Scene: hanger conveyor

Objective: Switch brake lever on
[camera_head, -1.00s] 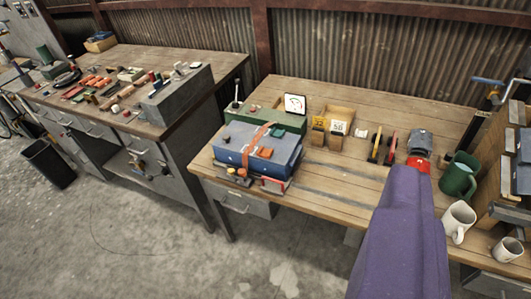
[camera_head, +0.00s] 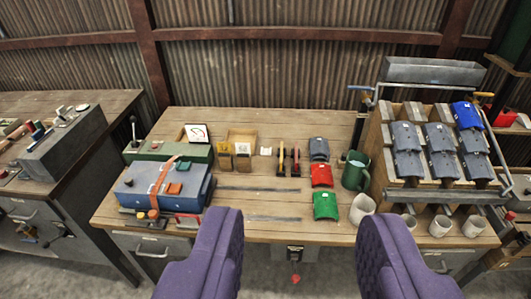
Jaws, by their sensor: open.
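My gripper (camera_head: 305,222) is open and empty, with its two purple fingers wide apart in front of the wooden workbench. No lever is marked as the brake lever, so I cannot tell which it is. A small upright lever with a dark knob (camera_head: 133,119) stands on the green box (camera_head: 165,152) at the bench's back left, away from my gripper.
On the bench (camera_head: 270,227) are a blue case (camera_head: 185,190), red pad (camera_head: 321,175), green pad (camera_head: 325,205), green mug (camera_head: 355,172) and several white cups. A wooden rack (camera_head: 378,150) holds several grey pads. Another bench (camera_head: 85,165) stands left. The bench's front middle is mostly clear.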

